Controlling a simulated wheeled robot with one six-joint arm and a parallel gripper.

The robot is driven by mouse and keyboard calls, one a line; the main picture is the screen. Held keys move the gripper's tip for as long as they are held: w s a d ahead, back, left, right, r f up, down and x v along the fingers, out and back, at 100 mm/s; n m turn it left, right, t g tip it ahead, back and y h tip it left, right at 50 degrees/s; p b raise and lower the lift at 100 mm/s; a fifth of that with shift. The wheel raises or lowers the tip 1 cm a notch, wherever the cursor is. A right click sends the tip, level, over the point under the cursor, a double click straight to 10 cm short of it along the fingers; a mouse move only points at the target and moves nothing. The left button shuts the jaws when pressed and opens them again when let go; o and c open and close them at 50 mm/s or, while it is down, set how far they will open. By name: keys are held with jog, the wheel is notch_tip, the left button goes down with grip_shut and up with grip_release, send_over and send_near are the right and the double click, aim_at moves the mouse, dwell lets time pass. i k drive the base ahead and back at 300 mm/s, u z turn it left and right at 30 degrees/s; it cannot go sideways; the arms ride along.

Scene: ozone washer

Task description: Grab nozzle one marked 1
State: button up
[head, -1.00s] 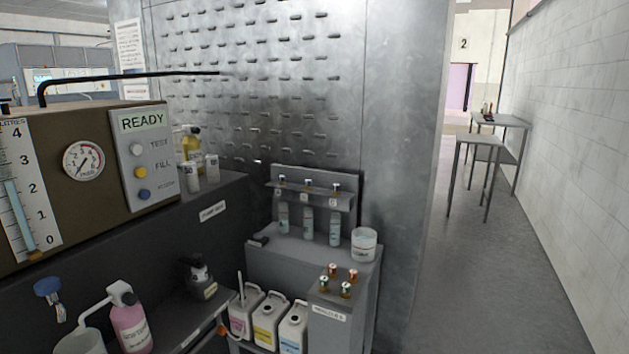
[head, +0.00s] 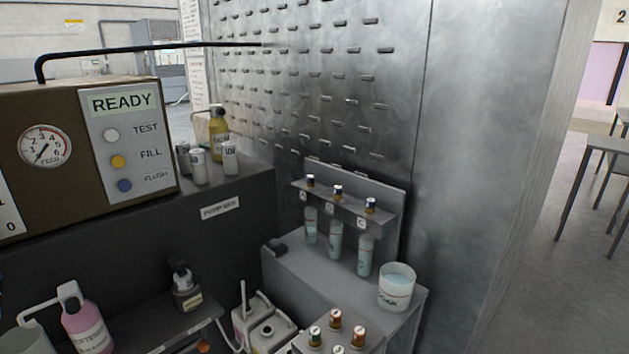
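Several small brass nozzles with coloured tops stand in a cluster at the bottom edge of the head view. Two have red tops: one at the back (head: 335,319) and one to the right (head: 359,336). One with a green top (head: 315,337) stands at the left, and another pale-topped one (head: 338,349) is partly cut off at the front. They sit on a grey nozzle block (head: 376,347), whose front label is out of the frame. I cannot read which nozzle bears the 1. My gripper is not in view.
A grey rack (head: 395,205) with capped vials A, B, C stands behind the nozzles. A white tub (head: 396,287) is to their right, white jugs (head: 272,333) to their left. A brown machine (head: 60,210) reading READY is at left. Open floor (head: 540,270) lies at right.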

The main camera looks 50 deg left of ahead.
aim_at(309, 178)
jog(key=u, duration=0.45)
jog(key=i, duration=0.75)
jog(key=u, duration=1.2)
jog(key=i, duration=0.5)
jog(key=u, duration=0.45)
